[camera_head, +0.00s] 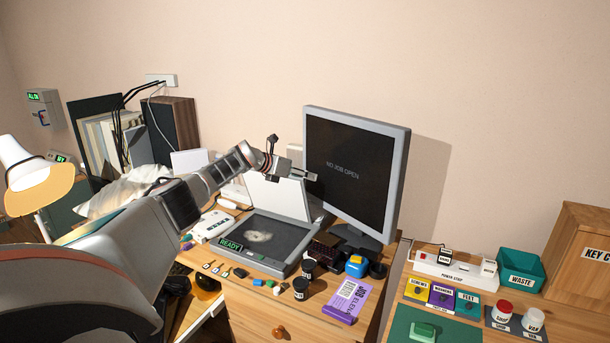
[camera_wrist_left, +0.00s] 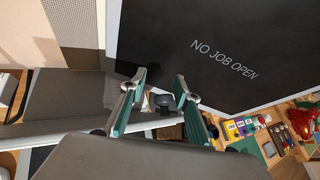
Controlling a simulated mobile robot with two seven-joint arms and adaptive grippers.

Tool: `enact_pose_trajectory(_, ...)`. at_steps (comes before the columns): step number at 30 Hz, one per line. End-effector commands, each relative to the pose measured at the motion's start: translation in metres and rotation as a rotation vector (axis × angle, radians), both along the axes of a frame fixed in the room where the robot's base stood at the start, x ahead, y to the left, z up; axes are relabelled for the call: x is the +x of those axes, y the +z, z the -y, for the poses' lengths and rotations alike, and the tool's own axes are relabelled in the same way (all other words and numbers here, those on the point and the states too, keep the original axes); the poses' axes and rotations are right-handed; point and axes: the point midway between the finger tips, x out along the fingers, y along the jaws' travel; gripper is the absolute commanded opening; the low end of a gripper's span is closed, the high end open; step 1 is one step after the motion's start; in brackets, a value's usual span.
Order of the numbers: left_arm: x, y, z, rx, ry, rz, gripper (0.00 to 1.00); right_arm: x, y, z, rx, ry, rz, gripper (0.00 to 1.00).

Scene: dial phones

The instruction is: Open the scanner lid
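The scanner (camera_head: 291,236) lies on the wooden desk with its dark glass bed uncovered. A pale smudge or object shows on the glass, and a green READY display is on its front edge. Its pale lid (camera_head: 278,198) stands raised, nearly upright, at the back of the bed. My left gripper (camera_head: 312,177) is at the lid's upper right edge, in front of the monitor. In the left wrist view my left gripper (camera_wrist_left: 160,80) has its fingers apart with a gap between them. I cannot tell whether it touches the lid. My right gripper is not in view.
The monitor (camera_head: 345,170) reading NO JOB OPEN stands close behind my left gripper. Black cups (camera_head: 301,288), a purple card (camera_head: 347,302) and small items crowd the desk front. A power strip (camera_head: 455,270) and teal waste bin (camera_head: 515,270) are at right.

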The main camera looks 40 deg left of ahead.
Motion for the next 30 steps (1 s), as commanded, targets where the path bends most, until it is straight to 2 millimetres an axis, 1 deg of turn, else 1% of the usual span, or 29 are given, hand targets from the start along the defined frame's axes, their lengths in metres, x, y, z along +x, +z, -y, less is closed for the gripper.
enact_pose_trajectory(1,-0.001,-0.003,0.000,0.002,0.000,-0.005,0.32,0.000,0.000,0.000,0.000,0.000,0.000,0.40)
enact_pose_trajectory(9,0.000,0.001,0.000,0.002,-0.001,0.001,0.32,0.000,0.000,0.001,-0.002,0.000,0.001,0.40)
enact_pose_trajectory(14,-0.006,0.005,-0.003,0.003,0.000,0.003,0.32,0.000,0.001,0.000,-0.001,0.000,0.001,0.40)
enact_pose_trajectory(20,-0.023,0.013,-0.005,0.003,-0.002,0.003,0.32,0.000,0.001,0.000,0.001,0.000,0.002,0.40)
enact_pose_trajectory(26,-0.047,0.027,-0.011,0.005,0.000,0.003,0.32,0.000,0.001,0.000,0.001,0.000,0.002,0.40)
enact_pose_trajectory(30,-0.067,0.037,-0.015,0.004,0.000,0.001,0.32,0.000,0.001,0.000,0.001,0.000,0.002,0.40)
